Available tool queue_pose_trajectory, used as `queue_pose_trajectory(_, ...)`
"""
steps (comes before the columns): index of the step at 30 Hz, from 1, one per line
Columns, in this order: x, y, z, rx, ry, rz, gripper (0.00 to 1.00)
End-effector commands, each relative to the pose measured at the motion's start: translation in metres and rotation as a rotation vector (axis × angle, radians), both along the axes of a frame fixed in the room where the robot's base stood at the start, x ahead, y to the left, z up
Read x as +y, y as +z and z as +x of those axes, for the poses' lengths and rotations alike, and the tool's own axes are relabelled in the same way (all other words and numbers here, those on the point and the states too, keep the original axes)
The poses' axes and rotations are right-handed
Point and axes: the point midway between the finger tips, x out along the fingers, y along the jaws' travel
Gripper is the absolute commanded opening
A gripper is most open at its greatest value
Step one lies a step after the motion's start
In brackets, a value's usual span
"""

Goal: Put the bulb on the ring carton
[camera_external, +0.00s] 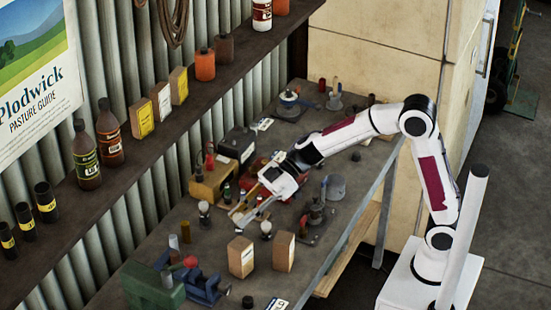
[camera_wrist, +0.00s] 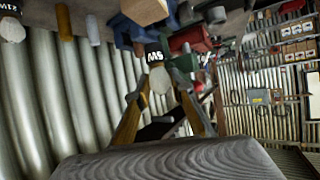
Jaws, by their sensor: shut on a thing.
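My gripper (camera_external: 240,221) is low over the bench, behind two cartons. In the wrist view its two yellowish fingers (camera_wrist: 160,98) close on a bulb (camera_wrist: 158,80) with a pale round globe and a dark, white-lettered base. The wrist picture is upside down, so the bulb is roughly upright, globe up. I cannot tell which is the ring carton.
Another bulb (camera_external: 204,208) stands left of my gripper, and one more (camera_external: 266,228) to its right. A green vise (camera_external: 150,286), a blue vise (camera_external: 205,289) and small cylinders (camera_external: 173,242) are at the front left. Clutter lies behind. A bottle shelf (camera_external: 160,140) runs along the wall.

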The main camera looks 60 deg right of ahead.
Motion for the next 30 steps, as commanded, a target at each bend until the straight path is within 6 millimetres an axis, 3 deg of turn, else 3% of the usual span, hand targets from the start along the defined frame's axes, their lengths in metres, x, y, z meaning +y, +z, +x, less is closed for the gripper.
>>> queue_pose_trajectory(15, 0.0, -0.009, 0.0, 0.0, 0.0, 0.001, 0.01)
queue_pose_trajectory(30, 0.0, -0.044, 0.0, -0.001, -0.001, 0.001, 0.01)
